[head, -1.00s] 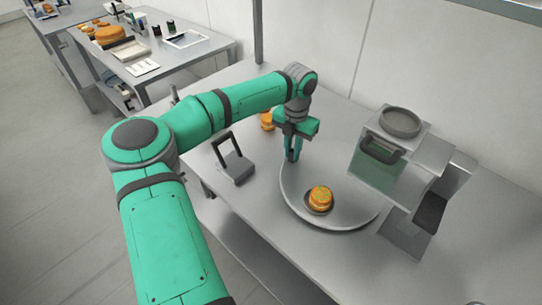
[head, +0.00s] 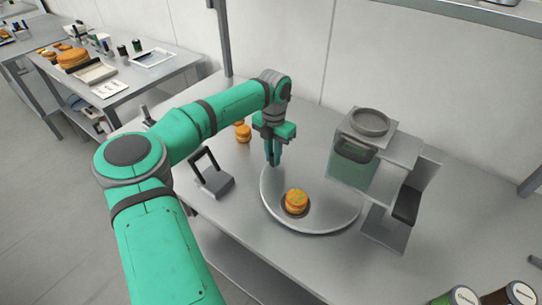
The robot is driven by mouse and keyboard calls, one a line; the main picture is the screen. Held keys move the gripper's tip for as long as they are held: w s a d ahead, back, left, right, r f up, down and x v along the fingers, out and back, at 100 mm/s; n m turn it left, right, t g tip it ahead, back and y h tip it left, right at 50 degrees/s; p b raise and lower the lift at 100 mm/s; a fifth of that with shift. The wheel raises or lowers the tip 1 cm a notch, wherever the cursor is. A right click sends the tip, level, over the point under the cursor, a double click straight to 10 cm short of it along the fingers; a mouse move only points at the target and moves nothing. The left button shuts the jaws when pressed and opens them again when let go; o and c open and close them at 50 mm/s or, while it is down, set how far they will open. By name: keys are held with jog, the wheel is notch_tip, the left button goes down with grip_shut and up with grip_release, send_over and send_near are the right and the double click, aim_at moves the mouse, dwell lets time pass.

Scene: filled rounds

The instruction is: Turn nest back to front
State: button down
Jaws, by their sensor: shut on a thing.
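A round grey turntable (head: 338,222) lies on the steel bench. Its dark round nest (head: 305,213) is on the near-left part of the plate and holds an orange filled round (head: 296,200). My gripper (head: 273,162) points down at the turntable's back-left rim, behind and left of the nest. Its fingers are close together, shut on a part of the turntable at the rim. The fingers hide that part, so its shape cannot be made out.
A grey dispenser (head: 370,121) with a greenish clear front stands over the turntable's back right. A dark-framed stand (head: 212,178) is left of the plate. More orange rounds (head: 243,131) sit behind my arm. Lidded jars (head: 463,296) stand at the lower right.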

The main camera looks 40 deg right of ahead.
jog(key=shift+d+r, duration=0.1)
jog(key=shift+d, duration=0.1)
jog(key=c, duration=1.7)
grip_release()
notch_tip(320, 180, up, 11)
jog(key=shift+f, duration=0.15)
